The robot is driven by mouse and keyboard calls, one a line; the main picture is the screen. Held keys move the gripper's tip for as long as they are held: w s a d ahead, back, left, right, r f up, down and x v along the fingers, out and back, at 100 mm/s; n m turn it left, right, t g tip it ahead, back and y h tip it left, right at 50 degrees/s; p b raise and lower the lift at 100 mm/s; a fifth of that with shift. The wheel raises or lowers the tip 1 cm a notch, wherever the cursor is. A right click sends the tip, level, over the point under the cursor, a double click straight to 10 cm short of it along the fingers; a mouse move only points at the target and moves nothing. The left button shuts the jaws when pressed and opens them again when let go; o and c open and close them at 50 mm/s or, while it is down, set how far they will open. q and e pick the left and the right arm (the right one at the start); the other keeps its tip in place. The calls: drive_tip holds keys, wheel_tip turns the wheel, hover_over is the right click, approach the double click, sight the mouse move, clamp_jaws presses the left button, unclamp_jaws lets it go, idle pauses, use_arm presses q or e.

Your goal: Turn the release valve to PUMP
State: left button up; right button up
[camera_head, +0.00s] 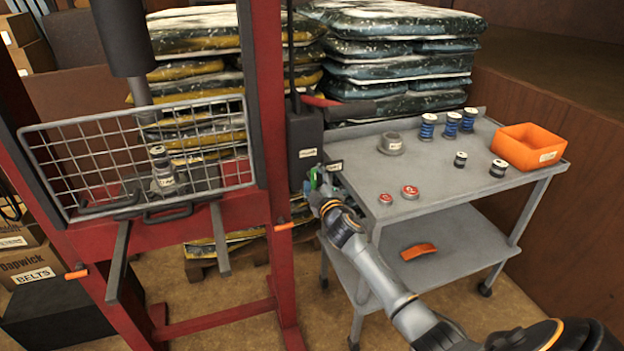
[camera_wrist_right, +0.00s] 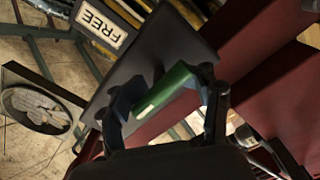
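The release valve (camera_wrist_right: 172,92) is a green bar-shaped handle in the right wrist view, in front of a dark plate. A label reading FREE (camera_wrist_right: 101,25) is on that plate and appears upside down. My right gripper (camera_wrist_right: 170,88) has one finger at each end of the green handle. I cannot tell whether the fingers press on it. In the head view the right gripper (camera_head: 317,181) is at the dark pump unit (camera_head: 305,140) on the red press frame, and hides most of the valve. No PUMP label is readable. My left gripper is not in view.
A grey cart (camera_head: 450,170) stands close right of the gripper, holding spools, small tins and an orange bin (camera_head: 528,146). The red press frame (camera_head: 262,100) with a wire guard (camera_head: 95,160) is on the left. A pump lever (camera_head: 340,106) sticks out above the gripper.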

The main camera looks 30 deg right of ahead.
drive_tip(key=o, duration=0.3)
drive_tip(key=shift+s, duration=0.2)
drive_tip(key=shift+s+a, duration=0.15)
drive_tip(key=shift+s, duration=0.35)
drive_tip(key=v, duration=1.1)
